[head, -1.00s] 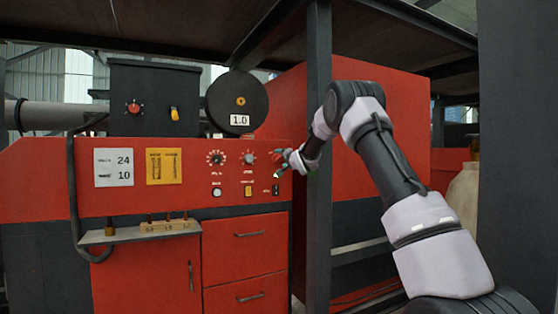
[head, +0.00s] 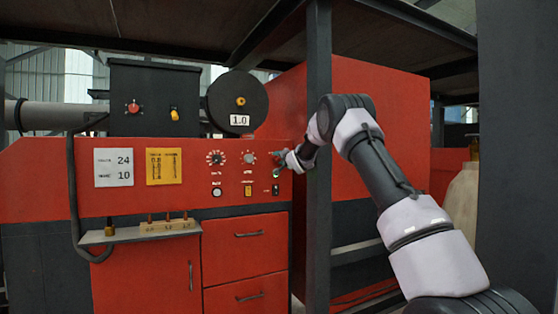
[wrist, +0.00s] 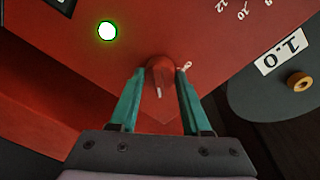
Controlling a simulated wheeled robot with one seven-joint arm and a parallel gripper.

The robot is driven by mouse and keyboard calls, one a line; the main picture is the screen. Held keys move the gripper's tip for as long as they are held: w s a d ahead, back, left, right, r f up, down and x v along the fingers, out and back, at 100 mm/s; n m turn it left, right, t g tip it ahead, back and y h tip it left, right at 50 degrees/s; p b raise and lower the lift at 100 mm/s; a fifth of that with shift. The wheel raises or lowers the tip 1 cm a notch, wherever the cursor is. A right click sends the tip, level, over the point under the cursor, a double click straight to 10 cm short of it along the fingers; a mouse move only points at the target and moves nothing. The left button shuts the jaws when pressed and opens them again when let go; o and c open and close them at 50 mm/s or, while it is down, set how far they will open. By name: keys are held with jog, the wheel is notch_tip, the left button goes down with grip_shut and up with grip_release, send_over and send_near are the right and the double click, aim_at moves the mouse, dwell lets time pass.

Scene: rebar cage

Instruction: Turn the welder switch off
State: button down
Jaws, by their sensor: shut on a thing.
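The welder switch is a red rotary knob (wrist: 160,73) on the red panel, with a white line on its face. My gripper (wrist: 161,80) has its two teal fingers on either side of the knob and is shut on it. A small white mark (wrist: 187,66) is printed on the panel beside the knob. A lamp (wrist: 107,31) glows green-white near the knob in the wrist view. In the head view my gripper (head: 281,161) is at the right end of the red control panel (head: 60,165) and mostly covers the knob.
Two dials (head: 215,158) (head: 249,157) sit left of the knob, with small switches below. A black reel (head: 222,100) labelled 1.0 stands above the panel. A dark upright post (head: 318,230) stands close to my arm. A shelf (head: 145,232) juts out at the lower left.

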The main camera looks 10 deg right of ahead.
jog(key=n, duration=0.4)
jog(key=shift+n, duration=0.4)
jog(key=n, duration=0.5)
jog(key=shift+f+t+y, duration=0.1)
jog(key=shift+t+y, duration=0.2)
jog(key=shift+y, duration=0.1)
jog(key=n, duration=0.4)
jog(key=shift+n+y, duration=0.3)
jog(key=shift+n, duration=0.1)
jog(key=shift+d+n+y, duration=0.1)
jog(key=shift+n+y, duration=0.3)
jog(key=shift+n, duration=1.8)
jog(key=shift+c, duration=1.8)
grip_release()
